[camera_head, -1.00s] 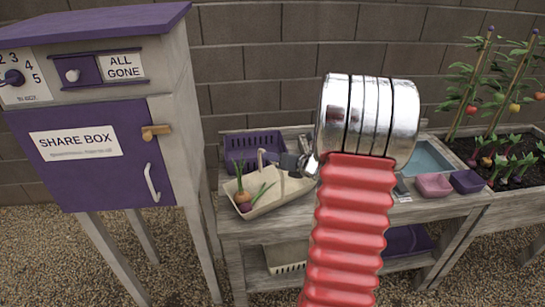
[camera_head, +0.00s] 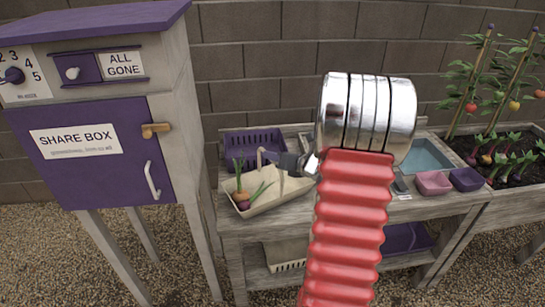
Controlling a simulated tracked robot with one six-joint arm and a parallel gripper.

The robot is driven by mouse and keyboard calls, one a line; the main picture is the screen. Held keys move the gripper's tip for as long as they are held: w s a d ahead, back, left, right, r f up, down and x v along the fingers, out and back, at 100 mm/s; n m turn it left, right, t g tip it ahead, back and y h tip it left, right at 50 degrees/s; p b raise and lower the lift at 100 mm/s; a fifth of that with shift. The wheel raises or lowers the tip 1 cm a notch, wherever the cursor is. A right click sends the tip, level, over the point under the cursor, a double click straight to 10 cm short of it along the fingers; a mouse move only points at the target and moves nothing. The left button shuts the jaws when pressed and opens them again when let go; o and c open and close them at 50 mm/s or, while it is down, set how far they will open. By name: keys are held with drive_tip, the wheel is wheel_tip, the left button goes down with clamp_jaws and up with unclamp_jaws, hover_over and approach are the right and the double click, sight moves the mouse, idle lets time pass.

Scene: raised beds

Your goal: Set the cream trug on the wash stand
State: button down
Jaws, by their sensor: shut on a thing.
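My red ribbed arm and silver joint hide the middle of the stand. I cannot tell whether the trug's base touches the stand top.
A purple crate (camera_head: 252,143) stands behind the trug. A blue basin (camera_head: 427,155), a pink tub (camera_head: 433,183) and a purple tub (camera_head: 466,179) are to the right. The share box (camera_head: 95,140) stands close on the left. A planted bed (camera_head: 515,175) is at far right.

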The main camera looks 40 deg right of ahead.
drive_tip(key=shift+s+a+f, duration=0.1)
drive_tip(key=shift+s+f, duration=0.1)
drive_tip(key=shift+f, duration=0.55)
drive_tip(key=c, duration=2.1)
unclamp_jaws()
drive_tip(key=shift+w, duration=0.1)
drive_tip(key=o, duration=0.4)
drive_tip(key=shift+r, duration=0.2)
drive_tip(key=shift+c, duration=0.2)
drive_tip(key=v, duration=1.3)
drive_tip(key=shift+s+r, duration=0.2)
drive_tip(key=shift+s, duration=0.1)
